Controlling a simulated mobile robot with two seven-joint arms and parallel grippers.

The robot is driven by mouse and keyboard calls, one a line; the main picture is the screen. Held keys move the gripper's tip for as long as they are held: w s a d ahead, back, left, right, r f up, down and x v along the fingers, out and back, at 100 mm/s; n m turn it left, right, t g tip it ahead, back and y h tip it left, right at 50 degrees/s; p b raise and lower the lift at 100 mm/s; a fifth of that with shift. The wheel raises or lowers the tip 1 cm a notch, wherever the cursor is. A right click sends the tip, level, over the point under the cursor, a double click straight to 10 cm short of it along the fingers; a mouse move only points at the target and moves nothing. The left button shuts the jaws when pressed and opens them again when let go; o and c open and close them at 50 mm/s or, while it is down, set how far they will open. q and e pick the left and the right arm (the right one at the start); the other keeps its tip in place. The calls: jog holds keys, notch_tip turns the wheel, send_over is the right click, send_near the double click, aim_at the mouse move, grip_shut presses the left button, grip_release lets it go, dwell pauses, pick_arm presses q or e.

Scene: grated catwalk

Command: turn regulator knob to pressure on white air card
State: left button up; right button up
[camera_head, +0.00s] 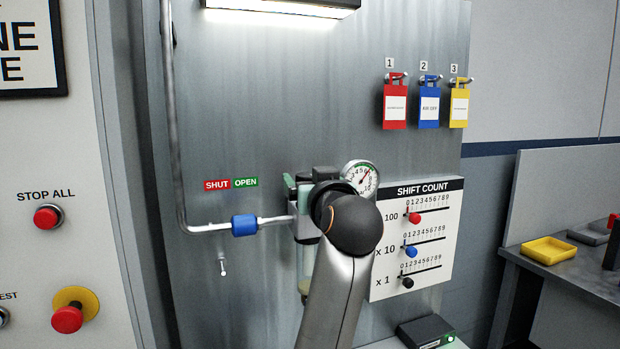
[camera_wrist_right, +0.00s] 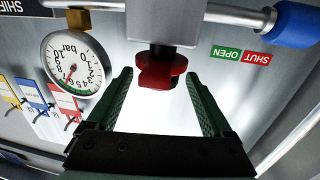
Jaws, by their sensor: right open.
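The red regulator knob (camera_wrist_right: 162,70) hangs under a grey body in the upside-down right wrist view. My right gripper (camera_wrist_right: 160,84) is open, with its green fingers on either side of the knob and a gap showing on both sides. In the head view my right wrist hides the knob and the fingers. The round pressure gauge (camera_head: 362,177) shows just behind the wrist, and it also shows in the wrist view (camera_wrist_right: 84,62). Its needle points near 6. No separate white air card can be made out. My left gripper is not in view.
A blue pipe handle (camera_head: 244,225) sits left of the regulator, below the SHUT/OPEN label (camera_head: 231,184). A shift count board (camera_head: 428,250) stands close right. Red (camera_head: 395,107), blue (camera_head: 429,108) and yellow (camera_head: 459,108) tags hang above; their print is too small to read.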

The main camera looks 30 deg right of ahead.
jog(key=shift+w, duration=0.1)
grip_shut()
dwell(0.7)
